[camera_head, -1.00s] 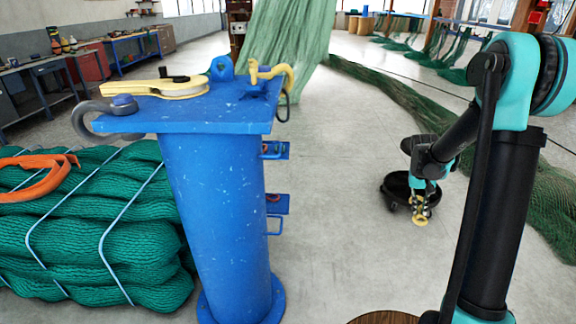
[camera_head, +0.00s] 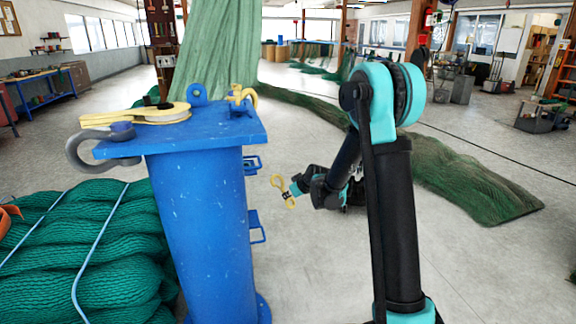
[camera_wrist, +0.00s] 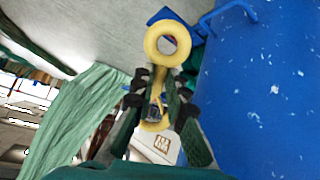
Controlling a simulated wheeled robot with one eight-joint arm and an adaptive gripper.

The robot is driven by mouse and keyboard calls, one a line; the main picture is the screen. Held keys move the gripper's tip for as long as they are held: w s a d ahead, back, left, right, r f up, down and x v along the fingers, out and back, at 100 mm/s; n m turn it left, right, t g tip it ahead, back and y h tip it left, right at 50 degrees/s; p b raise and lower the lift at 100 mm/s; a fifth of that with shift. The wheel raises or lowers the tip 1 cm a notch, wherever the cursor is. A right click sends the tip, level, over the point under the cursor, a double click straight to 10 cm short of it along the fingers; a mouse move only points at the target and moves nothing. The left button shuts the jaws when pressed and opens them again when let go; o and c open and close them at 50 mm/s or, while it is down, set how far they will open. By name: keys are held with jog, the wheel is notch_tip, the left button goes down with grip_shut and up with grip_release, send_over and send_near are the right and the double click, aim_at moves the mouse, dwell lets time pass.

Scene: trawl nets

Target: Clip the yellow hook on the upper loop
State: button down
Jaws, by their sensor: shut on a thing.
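My gripper (camera_head: 298,188) is shut on the yellow hook (camera_head: 283,192), which it holds in the air to the right of the blue post. In the wrist view the hook's round yellow end (camera_wrist: 150,45) sticks out beyond my gripper (camera_wrist: 160,82); the fingers cover part of its middle. The upper loop (camera_head: 254,163) is a small blue bracket on the post's right side, below the top plate. The hook is apart from it, lower and to the right. A blue bracket (camera_wrist: 237,8) shows at the wrist view's top; I cannot tell which one.
The blue post (camera_head: 205,225) carries a lower loop (camera_head: 258,238). A yellow block (camera_head: 150,113), a grey shackle (camera_head: 85,150) and another yellow fitting (camera_head: 240,92) are on its top plate. Bundled green net (camera_head: 60,255) lies left.

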aim_at(282, 187)
jog(key=w+a+r+y, duration=0.1)
jog(key=w+r+t+y, duration=0.1)
jog(key=r, duration=0.1)
jog(key=w+a+r+t+y, duration=0.1)
jog(key=shift+a+r, duration=0.3)
jog(key=shift+a, duration=0.05)
jog(key=w+d+r+m+t, duration=0.2)
jog(key=w+r+m+t, duration=0.1)
jog(key=w+r+t, duration=0.1)
jog(key=shift+d+r+t+y, duration=0.15)
jog(key=shift+r+t+y, duration=0.15)
jog(key=shift+r+t, duration=0.55)
jog(key=s+a, duration=0.6)
jog(key=a, duration=0.1)
jog(key=shift+s+a, duration=0.2)
jog(key=shift+s, duration=0.05)
dwell(1.0)
jog(key=shift+s+a, duration=0.1)
jog(key=shift+a, duration=0.05)
jog(key=shift+s+a+f, duration=0.4)
jog(key=shift+s+a, duration=0.1)
jog(key=shift+s, duration=0.05)
dwell(2.0)
